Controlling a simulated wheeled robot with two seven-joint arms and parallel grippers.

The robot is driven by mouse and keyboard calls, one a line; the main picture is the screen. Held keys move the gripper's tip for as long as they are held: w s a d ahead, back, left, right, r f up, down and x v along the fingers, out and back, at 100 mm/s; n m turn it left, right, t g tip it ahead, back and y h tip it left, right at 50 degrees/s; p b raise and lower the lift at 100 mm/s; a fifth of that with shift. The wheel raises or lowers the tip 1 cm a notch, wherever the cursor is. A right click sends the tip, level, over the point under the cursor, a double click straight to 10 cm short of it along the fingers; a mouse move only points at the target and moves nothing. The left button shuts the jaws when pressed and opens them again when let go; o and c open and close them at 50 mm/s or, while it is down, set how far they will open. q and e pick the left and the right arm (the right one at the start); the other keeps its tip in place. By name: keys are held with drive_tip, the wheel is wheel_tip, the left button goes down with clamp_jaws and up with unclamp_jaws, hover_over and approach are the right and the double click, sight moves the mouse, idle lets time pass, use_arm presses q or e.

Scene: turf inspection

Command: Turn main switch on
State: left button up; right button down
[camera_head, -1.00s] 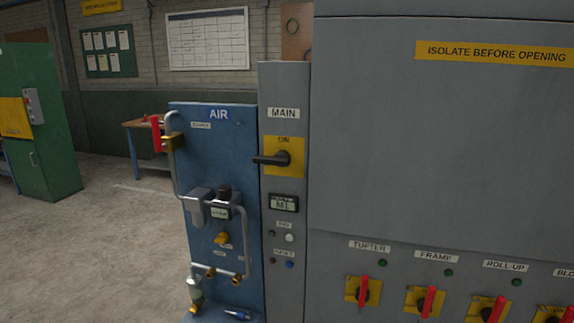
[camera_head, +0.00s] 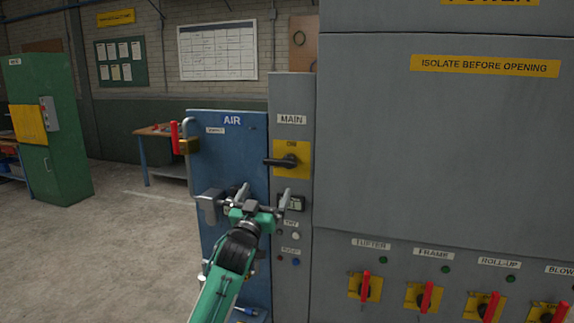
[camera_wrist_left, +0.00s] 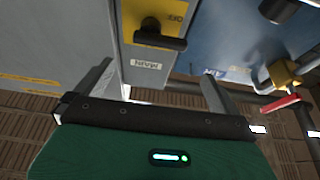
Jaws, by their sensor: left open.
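The main switch is a black handle (camera_head: 285,161) on a yellow plate (camera_head: 303,146) marked ON at its top, under the MAIN label (camera_head: 292,119) on a narrow grey panel. The handle lies level, with its end to the left. My left gripper (camera_head: 262,199) is open and empty, below the handle in the picture, its fingers in front of the blue air panel and the small display. In the left wrist view the gripper (camera_wrist_left: 154,70) is open, with the upside-down MAIN label (camera_wrist_left: 148,65) between its fingers and the black handle (camera_wrist_left: 160,40) beyond. My right gripper is not in view.
The blue AIR panel (camera_head: 230,150) stands to the left with pipes and a red lever (camera_head: 175,136). The big grey cabinet (camera_head: 440,150) stands to the right with several red switches low down. The floor at left is clear up to a green cabinet (camera_head: 55,150).

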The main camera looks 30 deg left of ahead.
sight(278, 165)
use_arm(q)
drive_tip(key=p+x, duration=0.5)
drive_tip(key=x, duration=0.7)
drive_tip(key=shift+w+a, duration=0.1)
drive_tip(key=shift+w, duration=0.1)
drive_tip(key=shift+w+a+r, duration=0.1)
drive_tip(key=shift+w, duration=0.45)
drive_tip(key=shift+c, duration=0.2)
drive_tip(key=c, duration=1)
